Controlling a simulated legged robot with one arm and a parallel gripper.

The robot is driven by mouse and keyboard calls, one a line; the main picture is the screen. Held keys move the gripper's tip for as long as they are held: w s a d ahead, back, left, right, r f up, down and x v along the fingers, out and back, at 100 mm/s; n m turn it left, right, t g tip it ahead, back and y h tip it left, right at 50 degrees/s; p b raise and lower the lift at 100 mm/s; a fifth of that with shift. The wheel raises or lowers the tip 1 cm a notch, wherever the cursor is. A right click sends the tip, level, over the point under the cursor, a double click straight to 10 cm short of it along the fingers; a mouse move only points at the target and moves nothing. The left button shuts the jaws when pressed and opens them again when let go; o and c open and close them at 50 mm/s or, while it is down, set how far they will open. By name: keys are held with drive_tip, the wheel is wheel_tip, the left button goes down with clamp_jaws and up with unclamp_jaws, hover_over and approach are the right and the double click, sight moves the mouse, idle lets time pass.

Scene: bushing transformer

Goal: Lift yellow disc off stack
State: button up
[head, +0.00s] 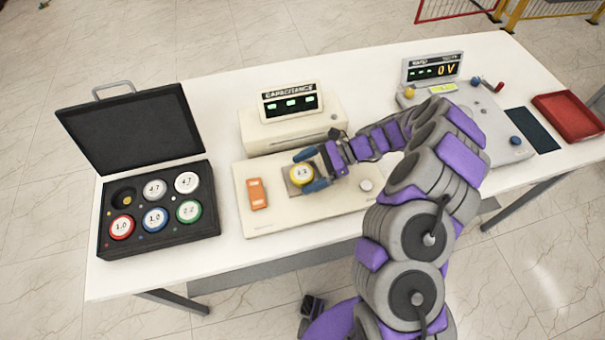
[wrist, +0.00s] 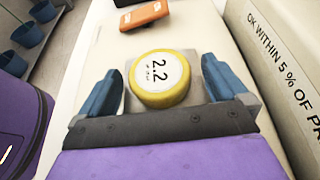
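The yellow disc (head: 301,174) has a white top marked 2.2. It sits on a grey square plate (head: 291,189) on the cream capacitance tester base. In the wrist view the yellow disc (wrist: 160,79) lies between the two blue fingers of my gripper (wrist: 166,88). A gap shows on each side between finger and disc, so the gripper is open around it. In the head view my gripper (head: 309,170) reaches in from the right with a finger above and a finger below the disc. I cannot tell what lies under the disc.
An open black case (head: 160,245) at left holds several numbered discs and one empty round slot. An orange block (head: 257,193) lies left of the plate. The capacitance display (head: 290,102) stands behind. A red tray (head: 570,115) is at far right.

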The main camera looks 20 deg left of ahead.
drive_tip(key=c, duration=1.2)
drive_tip(key=shift+c, duration=0.2)
